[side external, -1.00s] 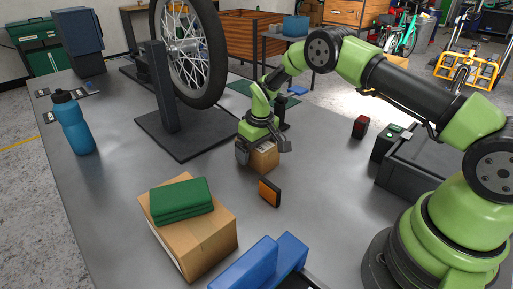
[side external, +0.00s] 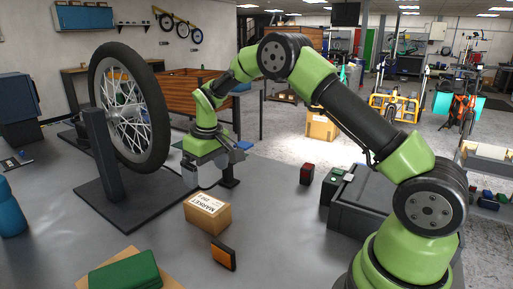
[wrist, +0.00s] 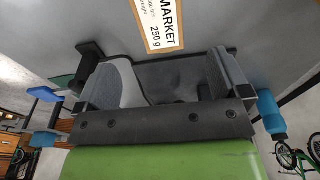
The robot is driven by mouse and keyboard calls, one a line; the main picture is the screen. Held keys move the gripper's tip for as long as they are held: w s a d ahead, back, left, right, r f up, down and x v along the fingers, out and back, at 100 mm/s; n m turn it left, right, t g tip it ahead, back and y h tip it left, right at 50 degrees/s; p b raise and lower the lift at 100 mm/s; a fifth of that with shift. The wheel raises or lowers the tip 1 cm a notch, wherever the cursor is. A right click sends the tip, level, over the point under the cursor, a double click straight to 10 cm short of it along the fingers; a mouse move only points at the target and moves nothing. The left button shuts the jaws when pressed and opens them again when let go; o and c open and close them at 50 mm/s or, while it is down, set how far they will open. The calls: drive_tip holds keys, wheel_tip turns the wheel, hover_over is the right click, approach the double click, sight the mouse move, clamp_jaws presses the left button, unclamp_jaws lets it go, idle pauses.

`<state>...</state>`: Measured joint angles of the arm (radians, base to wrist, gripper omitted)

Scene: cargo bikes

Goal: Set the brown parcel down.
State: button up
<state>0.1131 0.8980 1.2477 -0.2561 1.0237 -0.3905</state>
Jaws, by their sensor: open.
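The brown parcel (side external: 207,216), with a white "MARKET" label on top, rests on the grey table in front of the wheel stand in the side external view. My gripper (side external: 207,170) is open and empty, above and behind the parcel and apart from it. In the wrist view, my gripper's two fingers (wrist: 165,82) are spread with nothing between them. The parcel's label (wrist: 160,22) shows beyond them at the top edge, where the rest of the parcel is cut off.
An orange-faced block (side external: 223,255) stands just in front of the parcel. A bike wheel (side external: 150,110) on a black stand is to the left. A small red block (side external: 307,174) is right; bare table lies between.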

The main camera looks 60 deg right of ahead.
drive_tip(key=s+a+r+m+t+y, duration=0.1)
drive_tip(key=s+a+r+t, duration=0.15)
drive_tip(key=s+r, duration=0.65)
drive_tip(key=s+a+r+m+t, duration=0.1)
drive_tip(key=s+a+r+m, duration=0.15)
drive_tip(key=s+r, duration=0.65)
drive_tip(key=s+a+t+y, duration=0.1)
drive_tip(key=s+a+t, duration=0.1)
drive_tip(key=s, duration=0.7)
drive_tip(key=shift+s+f, duration=0.2)
drive_tip(key=shift+f, duration=0.1)
